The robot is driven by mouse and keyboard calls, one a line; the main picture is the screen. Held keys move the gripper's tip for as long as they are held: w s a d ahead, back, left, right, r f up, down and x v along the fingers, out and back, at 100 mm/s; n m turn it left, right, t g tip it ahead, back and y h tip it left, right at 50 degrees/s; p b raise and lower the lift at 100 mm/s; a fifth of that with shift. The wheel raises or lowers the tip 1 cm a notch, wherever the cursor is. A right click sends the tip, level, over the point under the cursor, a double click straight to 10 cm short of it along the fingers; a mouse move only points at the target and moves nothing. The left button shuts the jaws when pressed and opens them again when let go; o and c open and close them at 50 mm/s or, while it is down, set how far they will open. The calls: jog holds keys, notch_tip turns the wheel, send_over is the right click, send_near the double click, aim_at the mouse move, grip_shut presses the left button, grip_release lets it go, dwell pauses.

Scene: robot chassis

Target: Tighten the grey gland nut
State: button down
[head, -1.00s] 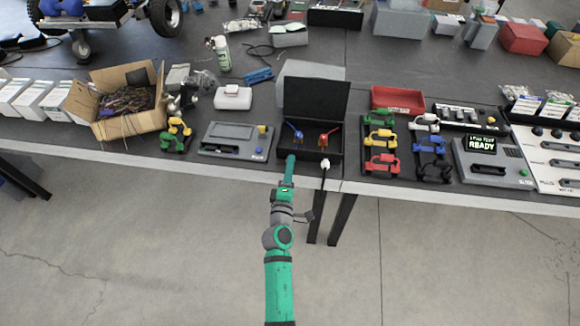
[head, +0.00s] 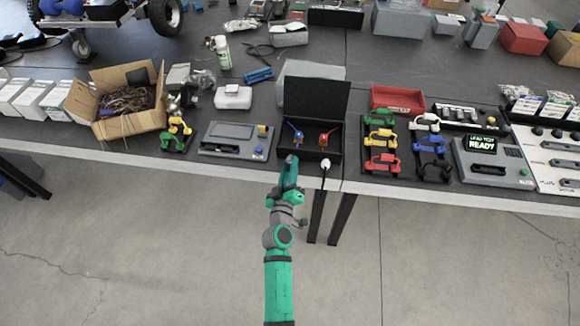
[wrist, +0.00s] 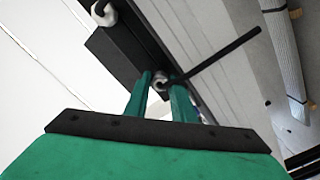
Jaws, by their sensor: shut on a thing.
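In the wrist view the small grey gland nut (wrist: 160,80) sits on the wall of the black box, between the tips of my two green fingers. My gripper (wrist: 161,88) is shut on it. A thin black cable (wrist: 215,56) runs from the nut toward the upper right. In the head view my gripper (head: 291,160) is at the front wall of the open black box (head: 333,155), and it hides the grey nut. A white gland nut (head: 325,163) is on the same wall to the right. It also shows at the top of the wrist view (wrist: 103,12).
Inside the box are a blue lever (head: 298,136) and a red lever (head: 324,138). A grey device (head: 234,141) lies to the left. Racks of coloured clips (head: 381,145) lie to the right. The floor before the table is clear.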

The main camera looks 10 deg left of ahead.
dwell(0.3)
jog(key=c, duration=1.8)
grip_release()
jog(key=s, duration=1.1)
